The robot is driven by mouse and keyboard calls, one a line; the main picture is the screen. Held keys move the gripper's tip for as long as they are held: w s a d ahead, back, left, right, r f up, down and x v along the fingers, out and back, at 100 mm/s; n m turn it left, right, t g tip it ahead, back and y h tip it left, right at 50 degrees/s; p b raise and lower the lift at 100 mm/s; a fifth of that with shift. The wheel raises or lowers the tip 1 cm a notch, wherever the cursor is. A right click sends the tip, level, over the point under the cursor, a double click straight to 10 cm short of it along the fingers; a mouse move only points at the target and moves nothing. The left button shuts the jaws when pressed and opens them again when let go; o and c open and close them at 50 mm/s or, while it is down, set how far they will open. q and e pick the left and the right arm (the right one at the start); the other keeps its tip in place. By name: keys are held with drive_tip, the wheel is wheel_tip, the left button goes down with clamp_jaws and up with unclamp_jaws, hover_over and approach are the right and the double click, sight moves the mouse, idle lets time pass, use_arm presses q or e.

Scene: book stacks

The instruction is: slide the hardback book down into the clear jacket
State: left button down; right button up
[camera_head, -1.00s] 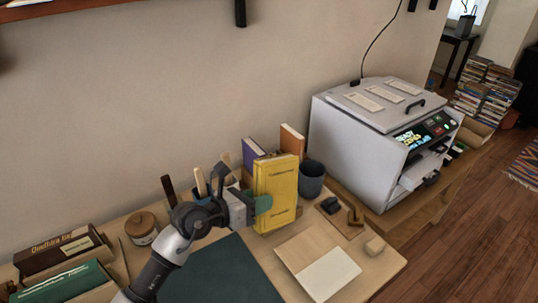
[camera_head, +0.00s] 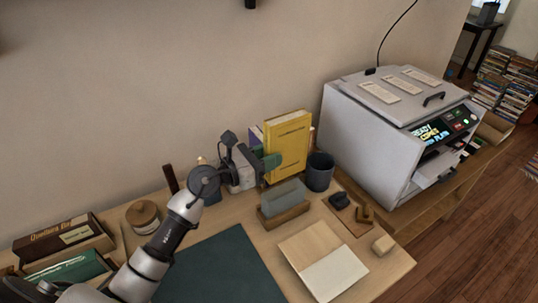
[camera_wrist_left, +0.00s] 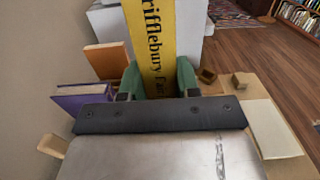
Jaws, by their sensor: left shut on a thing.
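The yellow hardback book (camera_head: 288,148) is upright, gripped at its left edge by my left gripper (camera_head: 271,162). The gripper's green fingers are shut on it, and the book's lettered spine (camera_wrist_left: 155,45) shows between them in the left wrist view. A greyish see-through sleeve, which looks like the clear jacket (camera_head: 283,195), stands in a wooden block (camera_head: 284,216) on the desk. In the head view the book appears above and behind the jacket, apart from it. The jacket's opening is not clear to see. My right gripper is not in view.
A dark cup (camera_head: 320,172) stands right of the book. Purple (camera_wrist_left: 82,97) and orange (camera_wrist_left: 108,60) books stand near the wall. A large grey machine (camera_head: 385,135) is at the right. A green mat (camera_head: 220,270) and pale board (camera_head: 322,260) lie in front.

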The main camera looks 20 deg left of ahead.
sight(267, 175)
use_arm(q)
drive_tip(key=shift+f+b, duration=2.15)
drive_tip(key=shift+f, duration=0.6)
drive_tip(key=shift+f+b, duration=0.35)
drive_tip(key=shift+f+b, duration=1.65)
drive_tip(key=shift+f, duration=0.2)
drive_tip(key=shift+d+f+b, duration=0.25)
drive_tip(key=shift+f+b, duration=0.05)
